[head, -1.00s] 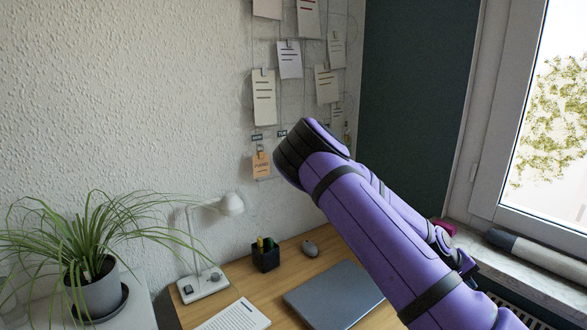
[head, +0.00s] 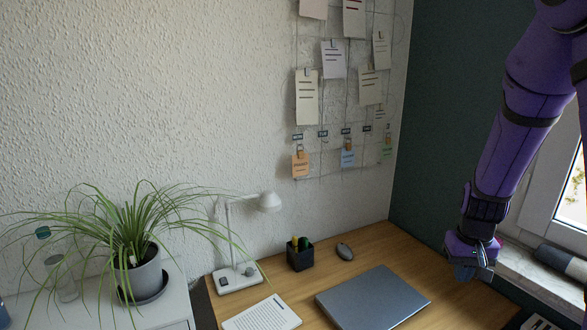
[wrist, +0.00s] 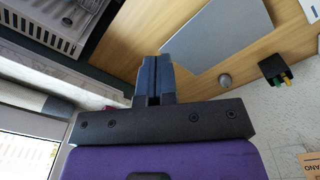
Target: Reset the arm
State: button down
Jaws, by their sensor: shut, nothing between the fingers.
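My purple arm hangs down along the right side of the head view. My gripper (head: 474,268) is at its lower end, above the right part of the desk and beside the window sill. In the wrist view its two dark fingers (wrist: 153,82) are together with nothing between them. The gripper touches no object that I can see.
A potted plant (head: 142,275) stands left. The window sill (head: 540,272) is close to my gripper.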

jog(key=s+a+r+n+t, duration=0.1)
jog(key=s+a+r+t, duration=0.1)
jog(key=s+a+r, duration=0.3)
jog(key=s+a+r+n+t, duration=0.1)
jog(key=s+a+r+t, duration=0.2)
jog(key=s+r, duration=1)
notch_tip(320, 180, up, 6)
jog(key=a, duration=0.2)
jog(key=shift+s+a+n, duration=0.2)
jog(key=shift+a+n, duration=0.15)
jog(key=shift+n, duration=0.05)
jog(key=shift+f, duration=0.1)
